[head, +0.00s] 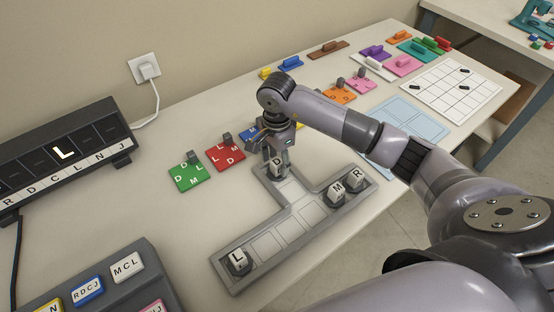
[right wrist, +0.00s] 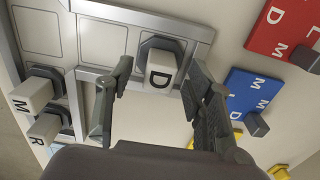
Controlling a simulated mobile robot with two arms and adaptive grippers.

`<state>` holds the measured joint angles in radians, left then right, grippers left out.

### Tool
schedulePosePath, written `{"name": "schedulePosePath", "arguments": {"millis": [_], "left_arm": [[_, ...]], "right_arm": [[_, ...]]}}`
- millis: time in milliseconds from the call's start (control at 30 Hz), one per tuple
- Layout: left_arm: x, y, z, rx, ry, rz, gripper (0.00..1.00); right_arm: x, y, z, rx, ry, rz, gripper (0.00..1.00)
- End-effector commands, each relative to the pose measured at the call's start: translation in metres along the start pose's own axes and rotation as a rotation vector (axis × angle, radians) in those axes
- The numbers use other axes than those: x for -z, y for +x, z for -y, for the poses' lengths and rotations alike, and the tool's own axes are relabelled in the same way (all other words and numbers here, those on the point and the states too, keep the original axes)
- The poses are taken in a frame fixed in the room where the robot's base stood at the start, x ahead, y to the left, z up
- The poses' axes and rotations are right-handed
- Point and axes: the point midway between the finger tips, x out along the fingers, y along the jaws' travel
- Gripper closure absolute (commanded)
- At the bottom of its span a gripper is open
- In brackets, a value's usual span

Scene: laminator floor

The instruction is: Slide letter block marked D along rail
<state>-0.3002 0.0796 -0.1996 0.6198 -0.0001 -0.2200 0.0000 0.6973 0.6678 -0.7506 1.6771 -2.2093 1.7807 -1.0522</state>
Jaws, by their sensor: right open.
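The D block (head: 278,171), pale with a dark base, stands at the far end of the T-shaped grey rail tray (head: 267,240). It also shows in the right wrist view (right wrist: 161,70). My right gripper (head: 276,158) is open right at the D block. In the right wrist view its fingertips (right wrist: 160,72) are on either side of the block, with gaps showing; I cannot tell whether either touches it. The L block (head: 238,261) stands at the near left end of the tray. The M block (head: 337,192) and R block (head: 356,178) stand together at the right end. My left gripper is out of view.
A dark display (head: 62,160) with a lit L stands at the left. Green (head: 190,177), red (head: 226,157) and blue (head: 250,133) lettered plates lie behind the tray. A button console (head: 100,284) is at near left. Several tray cells between the blocks are empty.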

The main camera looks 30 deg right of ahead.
Motion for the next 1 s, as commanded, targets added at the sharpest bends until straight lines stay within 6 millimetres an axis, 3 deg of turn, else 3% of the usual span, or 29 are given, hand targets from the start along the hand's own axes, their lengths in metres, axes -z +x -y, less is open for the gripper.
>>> {"name": "schedulePosePath", "arguments": {"millis": [433,1000], "left_arm": [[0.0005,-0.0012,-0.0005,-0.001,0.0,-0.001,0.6],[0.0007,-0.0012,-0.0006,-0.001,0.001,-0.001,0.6]], "right_arm": [[0.0003,0.0096,-0.0002,0.0,0.001,-0.001,0.52],[0.0003,0.0092,-0.0002,0.0,0.0,-0.001,0.9]]}}
